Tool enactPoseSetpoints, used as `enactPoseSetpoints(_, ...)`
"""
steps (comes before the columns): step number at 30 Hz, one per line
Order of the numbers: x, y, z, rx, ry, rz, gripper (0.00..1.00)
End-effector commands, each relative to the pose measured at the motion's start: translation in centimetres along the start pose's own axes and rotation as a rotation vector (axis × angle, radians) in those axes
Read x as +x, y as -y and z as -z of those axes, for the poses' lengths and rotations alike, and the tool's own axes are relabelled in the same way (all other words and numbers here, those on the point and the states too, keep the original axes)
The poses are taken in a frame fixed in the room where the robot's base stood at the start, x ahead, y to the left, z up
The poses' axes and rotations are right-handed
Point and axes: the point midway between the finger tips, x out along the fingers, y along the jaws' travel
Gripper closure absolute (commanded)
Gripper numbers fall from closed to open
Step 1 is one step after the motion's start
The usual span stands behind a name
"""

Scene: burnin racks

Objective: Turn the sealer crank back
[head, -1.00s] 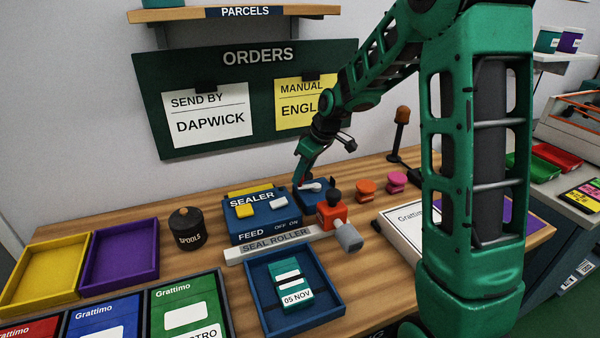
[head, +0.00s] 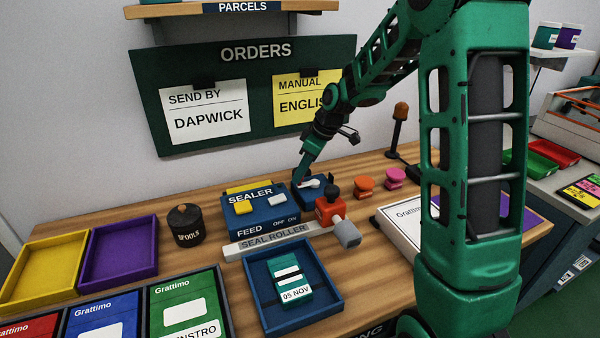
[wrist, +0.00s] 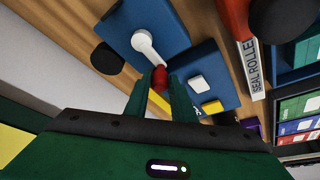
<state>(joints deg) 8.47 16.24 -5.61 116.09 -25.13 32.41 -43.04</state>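The sealer (head: 262,222) is a blue box on the bench with yellow and white buttons. Its crank (head: 315,183) is a white arm on a blue block (head: 325,196) at the box's right rear. In the wrist view the crank (wrist: 148,42) ends in a red knob (wrist: 159,77). My gripper (head: 299,181) reaches down to the crank from behind. In the wrist view the gripper (wrist: 160,82) has its fingers on both sides of the knob, with almost no gap, so it looks shut on it. In the head view the fingers mostly hide the knob.
An orange-red device (head: 330,208) with a grey end stands right of the sealer. A seal roller bar (head: 277,242) and blue tray (head: 258,305) lie in front. A black spools pot (head: 185,225) stands left. Orange and pink knobs (head: 364,184) stand right, near a dark post (head: 397,135).

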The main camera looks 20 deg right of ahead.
Motion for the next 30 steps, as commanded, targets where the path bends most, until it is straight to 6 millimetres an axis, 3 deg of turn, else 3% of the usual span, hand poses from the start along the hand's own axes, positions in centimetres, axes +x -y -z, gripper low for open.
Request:
enactPoseSetpoints(2,0.0,0.0,0.0,0.001,0.001,0.000,0.60)
enactPoseSetpoints(14,-0.7,-0.1,0.0,0.001,0.000,-0.002,0.60)
enactPoseSetpoints(30,-9.4,-0.2,0.0,0.001,0.000,-0.001,0.60)
